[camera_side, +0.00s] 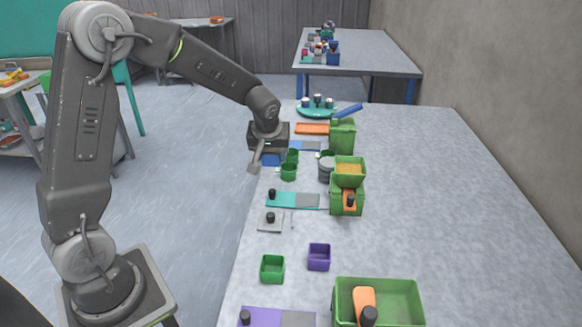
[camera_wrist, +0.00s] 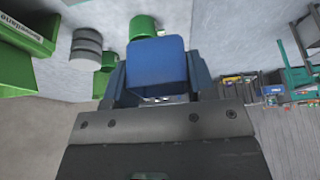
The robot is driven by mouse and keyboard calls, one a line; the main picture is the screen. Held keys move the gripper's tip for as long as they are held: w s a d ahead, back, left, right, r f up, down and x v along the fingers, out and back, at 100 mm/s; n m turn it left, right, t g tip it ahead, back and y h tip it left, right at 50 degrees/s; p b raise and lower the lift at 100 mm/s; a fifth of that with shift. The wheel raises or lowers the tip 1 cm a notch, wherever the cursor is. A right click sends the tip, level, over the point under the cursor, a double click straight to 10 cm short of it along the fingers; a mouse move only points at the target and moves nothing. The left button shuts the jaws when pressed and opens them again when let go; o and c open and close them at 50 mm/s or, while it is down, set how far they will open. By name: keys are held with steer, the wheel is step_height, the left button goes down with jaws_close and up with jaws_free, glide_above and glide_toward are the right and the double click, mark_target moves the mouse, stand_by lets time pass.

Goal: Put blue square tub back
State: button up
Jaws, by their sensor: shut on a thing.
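The blue square tub (camera_side: 271,159) is in my gripper (camera_side: 262,158), near the left edge of the table in the side view. In the wrist view the tub (camera_wrist: 158,66) fills the space between the two fingers of my gripper (camera_wrist: 157,80), which are shut on it. In the side view much of the tub is hidden by my gripper. I cannot tell whether the tub touches the table. A blue flat mat (camera_side: 305,146) lies just behind and to the right of the tub.
Green cups (camera_side: 288,172) stand close to the tub, with a grey ribbed container (camera_side: 326,168) to their right. Green bins (camera_side: 348,172) stand farther right. A teal and grey board (camera_side: 292,200) lies nearer the camera. The table's right side is clear.

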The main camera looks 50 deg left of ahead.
steer(key=shift+s+a+r, duration=0.4)
steer(key=shift+a+r, duration=0.05)
steer(key=shift+a, duration=0.15)
steer(key=shift+s+d, duration=0.15)
steer(key=s+d+f+n+g+y, duration=0.1)
steer(key=s+d+f+n+g, duration=0.25)
steer(key=d+n, duration=0.55)
steer(key=n+g+h, duration=0.1)
steer(key=n+g, duration=0.2)
steer(key=n, duration=0.6)
glide_above(272, 245)
steer(key=d, duration=0.1)
steer(key=shift+w+f, duration=0.25)
steer(key=shift+f, duration=1.55)
steer(key=shift+w+f, duration=0.2)
steer(key=shift+f, duration=1.55)
steer(key=shift+f, duration=0.5)
steer(key=o, duration=1.4)
steer(key=shift+o, duration=0.2)
